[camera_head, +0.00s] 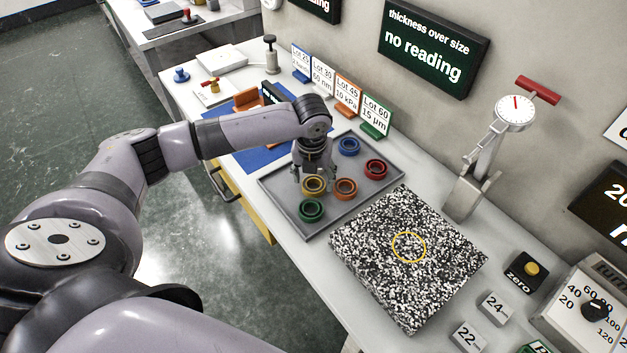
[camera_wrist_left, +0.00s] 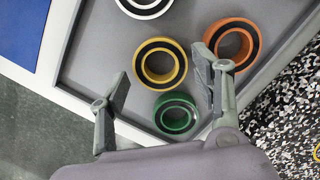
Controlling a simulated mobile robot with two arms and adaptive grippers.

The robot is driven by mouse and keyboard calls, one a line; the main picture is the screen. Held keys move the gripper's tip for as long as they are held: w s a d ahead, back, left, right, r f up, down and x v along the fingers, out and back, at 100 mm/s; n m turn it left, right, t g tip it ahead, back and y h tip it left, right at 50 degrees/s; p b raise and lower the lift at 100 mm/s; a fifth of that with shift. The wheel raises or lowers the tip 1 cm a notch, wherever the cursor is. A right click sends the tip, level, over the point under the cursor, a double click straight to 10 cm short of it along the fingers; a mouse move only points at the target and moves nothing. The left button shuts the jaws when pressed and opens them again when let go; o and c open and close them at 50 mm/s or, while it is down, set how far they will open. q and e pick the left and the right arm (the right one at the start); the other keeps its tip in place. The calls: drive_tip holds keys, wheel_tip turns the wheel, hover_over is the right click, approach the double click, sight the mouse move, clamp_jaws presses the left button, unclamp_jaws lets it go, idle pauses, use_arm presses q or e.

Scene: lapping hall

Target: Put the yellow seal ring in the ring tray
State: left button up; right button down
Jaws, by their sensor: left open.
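The yellow seal ring (camera_head: 314,193) lies in the grey ring tray (camera_head: 276,196), between the green ring and the orange ring. It also shows in the left wrist view (camera_wrist_left: 182,66), flat on the tray floor. My left gripper (camera_head: 315,176) is over the tray, pointing down. In the left wrist view its fingers (camera_wrist_left: 167,79) are spread wide and hold nothing; the yellow ring shows between and beyond them. I cannot tell the exact height of the fingertips above the tray. My right gripper is not in view.
Tray neighbours are green (camera_head: 312,218), orange (camera_head: 346,195), red (camera_head: 376,175) and blue (camera_head: 349,153) rings, plus a white ring (camera_wrist_left: 145,12). A speckled plate (camera_head: 375,275) with a thin yellow circle (camera_head: 409,262) lies right of the tray. A dial gauge stand (camera_head: 468,192) stands behind. Lot signs (camera_head: 347,94) line the wall.

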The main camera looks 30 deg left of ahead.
sight(313, 190)
use_arm(q)
wheel_tip(313, 190, up, 10)
drive_tip(key=s, duration=0.1)
drive_tip(key=shift+s+d, duration=0.2)
drive_tip(key=shift+d, duration=0.1)
